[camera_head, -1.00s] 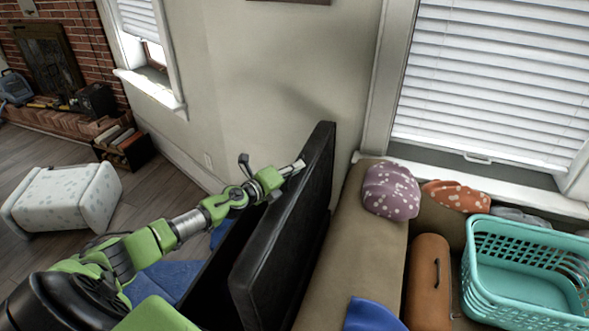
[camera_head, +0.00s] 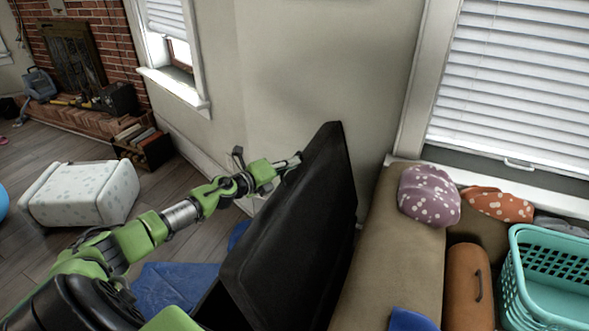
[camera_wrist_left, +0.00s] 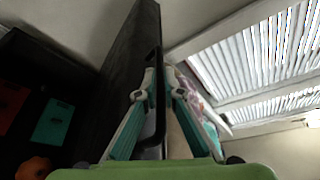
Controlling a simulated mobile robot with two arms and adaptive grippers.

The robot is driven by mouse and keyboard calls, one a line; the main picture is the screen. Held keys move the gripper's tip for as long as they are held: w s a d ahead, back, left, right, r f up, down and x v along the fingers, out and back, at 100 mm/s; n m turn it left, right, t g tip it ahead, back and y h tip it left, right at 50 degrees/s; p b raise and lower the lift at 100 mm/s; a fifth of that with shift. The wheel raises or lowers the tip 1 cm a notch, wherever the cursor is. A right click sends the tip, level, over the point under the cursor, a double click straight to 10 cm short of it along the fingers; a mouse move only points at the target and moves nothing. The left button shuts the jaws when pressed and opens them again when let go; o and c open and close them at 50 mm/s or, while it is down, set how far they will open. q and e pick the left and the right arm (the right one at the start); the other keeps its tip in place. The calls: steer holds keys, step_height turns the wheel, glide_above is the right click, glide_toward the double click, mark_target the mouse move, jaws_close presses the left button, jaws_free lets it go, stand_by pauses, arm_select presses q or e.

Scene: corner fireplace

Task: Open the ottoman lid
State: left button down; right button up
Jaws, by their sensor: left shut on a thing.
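The black ottoman lid (camera_head: 295,235) stands raised and steeply tilted in the head view, beside the tan bench. My left gripper (camera_head: 291,163) is shut on the lid at its far upper edge. The ottoman's dark box (camera_head: 214,308) shows in part below the lid. Its open inside is at the left of the wrist view, with a teal item (camera_wrist_left: 53,122) and a dark red item (camera_wrist_left: 12,103). My right gripper is not in view.
The tan bench (camera_head: 390,260) is right of the lid, with a purple spotted cushion (camera_head: 428,196), a brown case (camera_head: 468,285) and a teal basket (camera_head: 515,285). A blue cloth (camera_head: 175,285) lies left. A pale spotted ottoman (camera_head: 80,194) stands on the open floor.

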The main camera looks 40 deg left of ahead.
arm_select(q)
steer(key=c, duration=2.4)
jaws_free()
steer(key=shift+c, duration=0.2)
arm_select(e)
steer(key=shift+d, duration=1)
arm_select(q)
steer(key=shift+s, duration=0.5)
steer(key=d+v, duration=0.1)
steer(key=v, duration=1)
steer(key=shift+a, duration=0.45)
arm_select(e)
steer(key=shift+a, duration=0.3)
arm_select(q)
steer(key=shift+r, duration=0.1)
